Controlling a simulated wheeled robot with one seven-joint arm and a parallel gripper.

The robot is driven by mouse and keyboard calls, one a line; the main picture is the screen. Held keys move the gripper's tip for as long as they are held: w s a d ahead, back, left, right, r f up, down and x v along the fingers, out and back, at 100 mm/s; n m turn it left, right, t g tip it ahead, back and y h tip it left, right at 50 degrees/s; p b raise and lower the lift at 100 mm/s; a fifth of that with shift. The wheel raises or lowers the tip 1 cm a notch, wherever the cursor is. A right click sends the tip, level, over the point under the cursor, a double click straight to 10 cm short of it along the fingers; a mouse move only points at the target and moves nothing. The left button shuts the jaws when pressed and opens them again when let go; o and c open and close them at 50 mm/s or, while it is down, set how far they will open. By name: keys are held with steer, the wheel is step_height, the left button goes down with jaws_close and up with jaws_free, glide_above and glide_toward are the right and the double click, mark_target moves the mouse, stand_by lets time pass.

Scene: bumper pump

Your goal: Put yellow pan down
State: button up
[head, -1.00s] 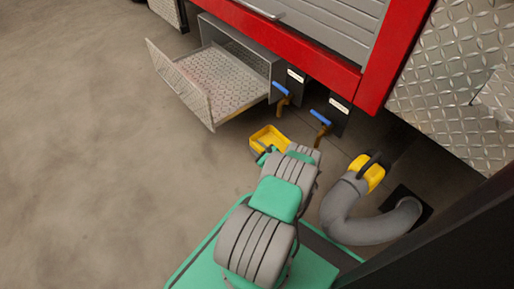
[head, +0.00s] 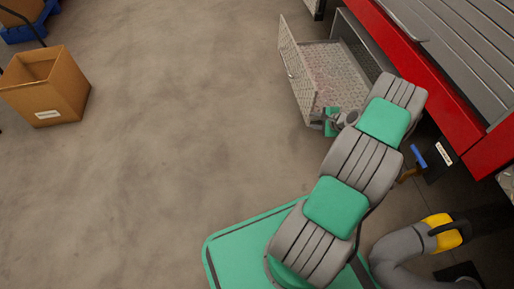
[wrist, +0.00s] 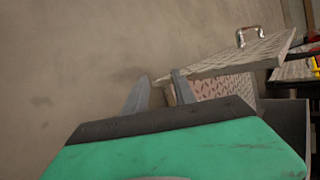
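No yellow pan can be made out in either current view; my arm hides part of the floor beside the truck in the head view. My gripper (head: 331,122) is at the near corner of the open metal drawer (head: 300,75).
A blue-handled valve (head: 418,157) hangs under the red truck body (head: 440,105) at the right. A grey hose with a yellow coupling (head: 441,232) lies below it. A cardboard box (head: 45,95) stands at the far left. The concrete floor between box and drawer is clear.

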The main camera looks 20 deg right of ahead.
steer(key=s+a+r+n+g, duration=0.1)
steer(key=a+r+n+g, duration=0.2)
steer(key=a+r+n, duration=0.55)
steer(key=s+a+r+n+g, duration=0.15)
steer(key=a+r+n, duration=0.25)
steer(key=a+r, duration=0.9)
steer(key=s+a+r+n+g+h, duration=0.1)
steer(key=s+a+r+n, duration=0.1)
steer(key=s+a+n, duration=0.2)
steer(key=s+a+r+n+g, duration=0.1)
steer(key=s+a+r+n, duration=0.2)
steer(key=s+a, duration=0.6)
steer(key=s+n, duration=0.1)
steer(key=s, duration=0.3)
steer(key=shift+a+g+h, duration=0.35)
steer(key=shift+a+h, duration=0.05)
steer(key=shift+w, duration=0.1)
steer(key=shift+c, duration=0.2)
